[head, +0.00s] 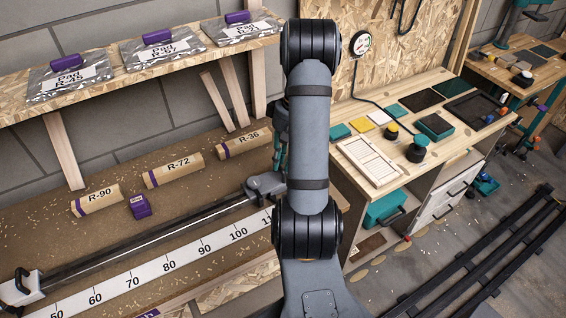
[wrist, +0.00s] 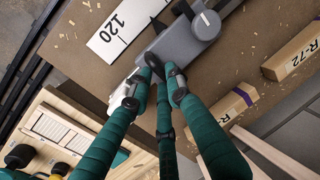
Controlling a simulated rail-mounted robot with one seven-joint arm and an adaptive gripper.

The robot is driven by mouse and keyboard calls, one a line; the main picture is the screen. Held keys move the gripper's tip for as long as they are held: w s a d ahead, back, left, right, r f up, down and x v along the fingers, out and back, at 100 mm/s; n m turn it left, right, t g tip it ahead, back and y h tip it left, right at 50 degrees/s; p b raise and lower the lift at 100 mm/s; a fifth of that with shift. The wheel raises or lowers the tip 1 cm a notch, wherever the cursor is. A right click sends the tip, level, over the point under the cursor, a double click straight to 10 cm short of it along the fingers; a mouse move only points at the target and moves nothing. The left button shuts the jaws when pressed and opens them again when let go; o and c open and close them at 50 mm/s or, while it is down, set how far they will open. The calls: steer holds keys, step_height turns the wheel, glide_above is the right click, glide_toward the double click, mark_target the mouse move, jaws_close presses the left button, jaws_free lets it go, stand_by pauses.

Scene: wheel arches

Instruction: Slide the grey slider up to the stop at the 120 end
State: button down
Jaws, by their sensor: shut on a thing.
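The grey slider (head: 264,185) sits on a dark rail (head: 150,233) beside a white scale (head: 150,272), beyond the 100 mark. In the wrist view the slider (wrist: 183,45), with its round knob (wrist: 206,25), is beside the 120 mark (wrist: 115,28). A pale end block (wrist: 118,88), seemingly the stop, shows just past the slider. The fingers cover the space between them, so I cannot tell whether they touch. My gripper (wrist: 160,74) has teal fingers closed on a part of the slider. In the head view my arm hides most of the gripper.
Wooden pieces R-90 (head: 96,199), R-72 (head: 173,170) and R-36 (head: 236,143) lie behind the rail, with a purple block (head: 139,206). A shelf (head: 130,75) with labelled pads is above. A workbench (head: 400,130) with a slatted panel (head: 369,160) stands to the right.

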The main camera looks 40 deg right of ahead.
steer(key=shift+s+d, duration=0.1)
steer(key=shift+d, duration=0.45)
steer(key=c, duration=1.6)
jaws_free()
steer(key=shift+d, duration=0.1)
steer(key=shift+r, duration=0.1)
steer(key=r, duration=0.4)
steer(key=d+r, duration=0.1)
steer(key=r, duration=0.2)
steer(key=d+r, duration=0.1)
steer(key=r, duration=0.3)
steer(key=shift+s+d+r, duration=0.1)
steer(key=shift+s+r, duration=0.05)
steer(key=shift+r, duration=0.2)
steer(key=shift+f, duration=0.1)
